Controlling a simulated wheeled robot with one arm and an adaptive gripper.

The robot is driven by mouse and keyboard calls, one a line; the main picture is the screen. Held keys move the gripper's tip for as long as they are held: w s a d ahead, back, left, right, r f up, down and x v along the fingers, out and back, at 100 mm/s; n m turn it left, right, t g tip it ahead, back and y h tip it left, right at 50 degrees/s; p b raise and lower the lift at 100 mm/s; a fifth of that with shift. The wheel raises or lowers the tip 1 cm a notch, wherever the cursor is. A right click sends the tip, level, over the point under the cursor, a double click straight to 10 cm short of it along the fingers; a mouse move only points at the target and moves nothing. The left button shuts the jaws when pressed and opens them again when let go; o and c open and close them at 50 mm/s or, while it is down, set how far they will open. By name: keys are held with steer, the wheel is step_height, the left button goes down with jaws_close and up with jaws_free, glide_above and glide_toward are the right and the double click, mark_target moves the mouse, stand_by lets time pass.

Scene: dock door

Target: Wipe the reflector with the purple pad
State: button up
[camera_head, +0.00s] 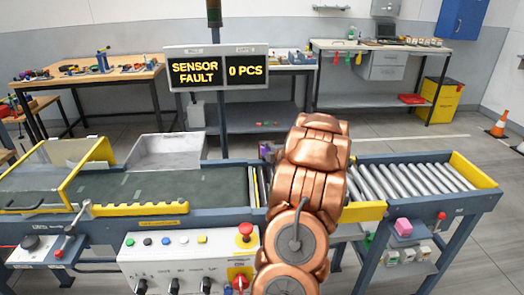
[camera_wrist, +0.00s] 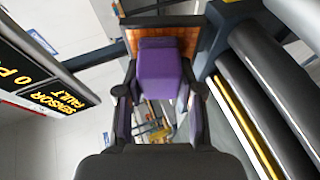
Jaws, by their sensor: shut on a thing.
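The purple pad (camera_wrist: 160,72) is held between the two dark fingers of my gripper (camera_wrist: 160,92) in the wrist view. The reflector (camera_wrist: 195,42) is an orange panel in a dark frame just beyond the pad. The pad covers its middle, and orange shows on both sides and above. I cannot tell whether the pad touches it. In the head view my copper arm hides the reflector and most of my gripper; a small bit of purple shows left of the arm.
The conveyor has a dark belt (camera_head: 205,188) left of my arm and rollers (camera_head: 400,180) right of it. A sign reading SENSOR FAULT (camera_head: 217,71) stands behind. Dark rollers (camera_wrist: 265,90) lie close on the right in the wrist view. A control box (camera_head: 190,262) stands in front.

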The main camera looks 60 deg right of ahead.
steer(key=shift+s+d+p, duration=0.35)
steer(key=shift+s+d, duration=0.15)
steer(key=shift+s, duration=0.2)
steer(key=shift+s+d+p, duration=0.35)
steer(key=shift+s+d, duration=0.15)
steer(key=shift+s, duration=0.15)
steer(key=shift+s+d, duration=0.1)
steer(key=shift+f, duration=0.1)
steer(key=shift+w+a+b, duration=0.3)
steer(key=shift+w+b, duration=0.2)
steer(key=shift+b, duration=0.2)
steer(key=shift+w+a+b, duration=0.65)
steer(key=shift+w+b, duration=0.2)
steer(key=shift+w, duration=0.15)
jaws_close()
steer(key=shift+w+a+f+b, duration=0.15)
steer(key=shift+w+a+b, duration=0.65)
steer(key=shift+w+b, duration=0.15)
steer(key=shift+w+a+b, duration=0.3)
steer(key=shift+w+a, duration=0.1)
steer(key=shift+w, duration=0.05)
